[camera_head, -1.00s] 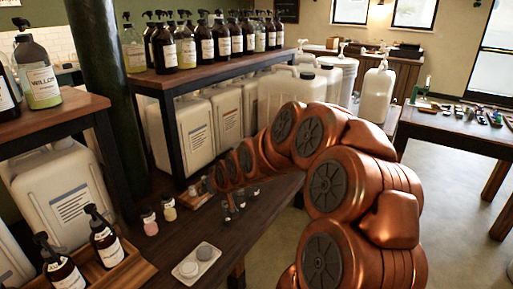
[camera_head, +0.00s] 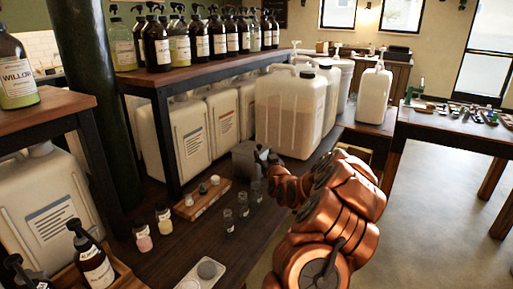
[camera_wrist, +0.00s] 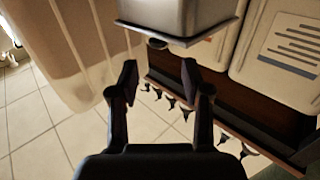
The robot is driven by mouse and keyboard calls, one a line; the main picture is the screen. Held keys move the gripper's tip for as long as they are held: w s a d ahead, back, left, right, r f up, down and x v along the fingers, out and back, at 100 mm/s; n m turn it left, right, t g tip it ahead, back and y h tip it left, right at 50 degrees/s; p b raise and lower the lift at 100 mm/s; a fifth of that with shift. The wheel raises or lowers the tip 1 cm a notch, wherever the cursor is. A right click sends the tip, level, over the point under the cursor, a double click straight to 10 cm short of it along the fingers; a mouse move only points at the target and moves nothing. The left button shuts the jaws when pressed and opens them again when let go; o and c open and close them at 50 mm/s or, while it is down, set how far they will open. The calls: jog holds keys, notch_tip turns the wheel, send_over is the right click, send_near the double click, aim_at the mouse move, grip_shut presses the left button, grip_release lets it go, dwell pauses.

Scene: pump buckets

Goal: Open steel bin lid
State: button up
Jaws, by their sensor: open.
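The steel bin (camera_head: 244,160) is a small grey metal box on the dark wooden bench, in front of the large jugs. In the wrist view the steel bin (camera_wrist: 180,14) is at the top, cut off by the frame edge. Its flat rim (camera_wrist: 185,36) faces my gripper, with a small dark tab (camera_wrist: 157,43) under it. The bin looks closed, but its top is partly hidden in the head view. My gripper (camera_wrist: 160,80) is open and empty, its fingertips apart from the bin and just short of the tab. In the head view my gripper (camera_head: 266,158) is beside the bin's right side.
A large translucent jug (camera_head: 290,112) stands just behind the bin. Small glass bottles (camera_head: 243,204) stand on the bench in front, near a wooden tray (camera_head: 207,200). A shelf of pump bottles (camera_head: 205,40) runs above. Open floor lies right.

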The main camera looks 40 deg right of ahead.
aim_at(260, 146)
jog(key=shift+p+x, duration=0.5)
jog(key=shift+x, duration=3.05)
jog(key=shift+s+d+r, duration=0.1)
jog(key=shift+d, duration=0.05)
grip_shut()
